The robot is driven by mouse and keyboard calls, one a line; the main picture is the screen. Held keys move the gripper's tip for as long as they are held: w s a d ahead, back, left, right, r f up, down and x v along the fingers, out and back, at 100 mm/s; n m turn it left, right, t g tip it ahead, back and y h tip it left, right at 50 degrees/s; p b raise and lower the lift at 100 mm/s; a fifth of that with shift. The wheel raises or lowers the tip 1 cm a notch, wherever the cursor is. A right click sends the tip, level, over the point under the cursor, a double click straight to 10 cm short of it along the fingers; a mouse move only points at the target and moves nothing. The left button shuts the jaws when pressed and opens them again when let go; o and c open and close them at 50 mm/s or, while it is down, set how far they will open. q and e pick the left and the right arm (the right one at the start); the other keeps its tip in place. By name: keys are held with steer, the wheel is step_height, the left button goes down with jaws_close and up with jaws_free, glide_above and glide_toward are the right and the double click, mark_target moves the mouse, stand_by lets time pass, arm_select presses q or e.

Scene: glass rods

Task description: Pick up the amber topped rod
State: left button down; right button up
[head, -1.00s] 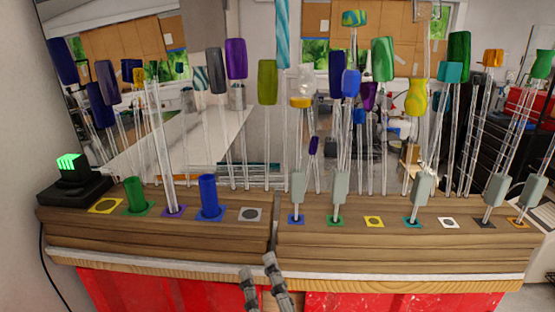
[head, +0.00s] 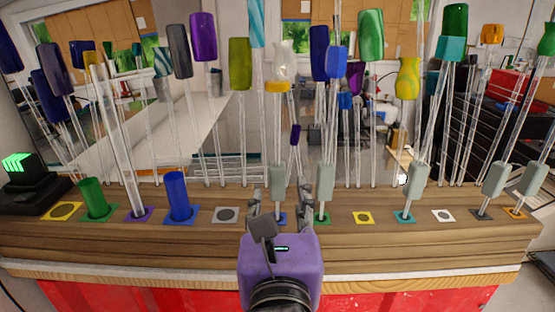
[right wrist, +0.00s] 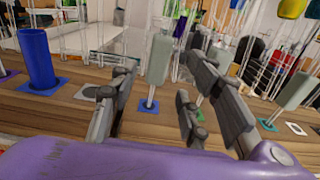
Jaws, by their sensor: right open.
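The rod with a short amber top (head: 278,86) stands upright near the middle of the wooden ledge. Its lower part carries a grey-green block (head: 277,180) above a blue square pad (head: 281,218). My right gripper (head: 280,198) is open, with one finger on each side of this block in the head view. In the right wrist view the same grey-green block (right wrist: 159,58) shows between the spread fingers (right wrist: 160,65), with a gap on both sides. I cannot tell how deep between the fingers it is. My left gripper is not in view.
A second grey-green block (head: 324,181) on a rod stands close to the right finger. A blue cup (head: 178,197) and green cup (head: 97,199) are to the left. Tall rods with coloured tops crowd behind. A grey pad (head: 226,215) left of the gripper is bare.

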mark_target(277, 185)
steer(key=shift+w+f, duration=0.2)
steer(key=shift+w, duration=0.2)
steer(key=shift+w+a+r+p, duration=0.1)
steer(key=shift+w+r+p, duration=0.15)
steer(key=shift+w, duration=0.35)
steer(key=shift+w+a+r+p, duration=0.1)
steer(key=shift+w+r, duration=0.2)
steer(key=shift+w, duration=0.3)
steer(key=shift+w+f+p, duration=0.1)
steer(key=shift+w+p, duration=0.2)
steer(key=shift+w, duration=0.95)
steer(key=shift+w+f, duration=0.1)
steer(key=shift+w, duration=0.3)
steer(key=shift+c, duration=1.5)
steer(key=shift+f, duration=0.1)
steer(key=c, duration=0.6)
jaws_close()
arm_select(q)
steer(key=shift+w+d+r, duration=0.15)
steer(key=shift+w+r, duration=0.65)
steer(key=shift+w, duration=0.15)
